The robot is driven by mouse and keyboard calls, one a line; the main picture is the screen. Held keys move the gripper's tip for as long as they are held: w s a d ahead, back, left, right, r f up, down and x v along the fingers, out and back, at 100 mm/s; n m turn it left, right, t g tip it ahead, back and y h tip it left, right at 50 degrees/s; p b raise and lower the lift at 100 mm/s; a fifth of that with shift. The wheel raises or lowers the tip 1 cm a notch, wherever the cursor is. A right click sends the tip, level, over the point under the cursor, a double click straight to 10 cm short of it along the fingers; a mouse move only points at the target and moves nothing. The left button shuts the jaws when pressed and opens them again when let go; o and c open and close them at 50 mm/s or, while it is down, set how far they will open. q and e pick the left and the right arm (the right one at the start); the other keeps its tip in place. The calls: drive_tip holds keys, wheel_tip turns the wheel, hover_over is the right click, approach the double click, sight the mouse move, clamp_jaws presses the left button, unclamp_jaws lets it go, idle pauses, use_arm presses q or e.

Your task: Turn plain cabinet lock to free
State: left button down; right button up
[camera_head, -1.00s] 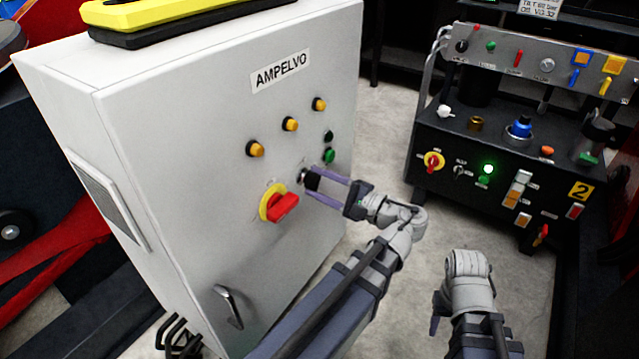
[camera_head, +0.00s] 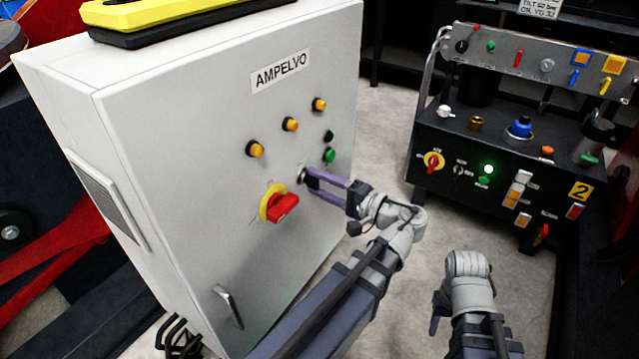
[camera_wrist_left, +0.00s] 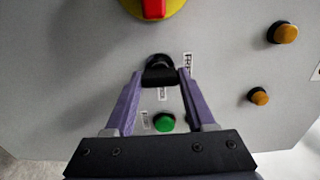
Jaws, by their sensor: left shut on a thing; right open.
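The plain cabinet lock (camera_head: 303,175) is a small round switch on the front of the white cabinet, between the red-and-yellow rotary switch and the green button. My left gripper (camera_head: 308,183) reaches it from the right and is shut on its black knob, which also shows between the purple fingers in the left wrist view (camera_wrist_left: 159,75). The fingers partly hide the lock in the head view, and its labels are too small to read. My right gripper (camera_head: 437,318) is at the lower right, away from the cabinet, mostly hidden behind its own wrist.
The white cabinet (camera_head: 190,110) carries a red-and-yellow rotary switch (camera_head: 279,205), yellow buttons (camera_head: 290,124), a green button (camera_head: 329,155) and a door handle (camera_head: 228,306). A black control bench (camera_head: 445,130) stands at the right. Grey floor lies between them.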

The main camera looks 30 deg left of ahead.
idle(0.3)
use_arm(q)
drive_tip(key=shift+c, duration=1.2)
unclamp_jaws()
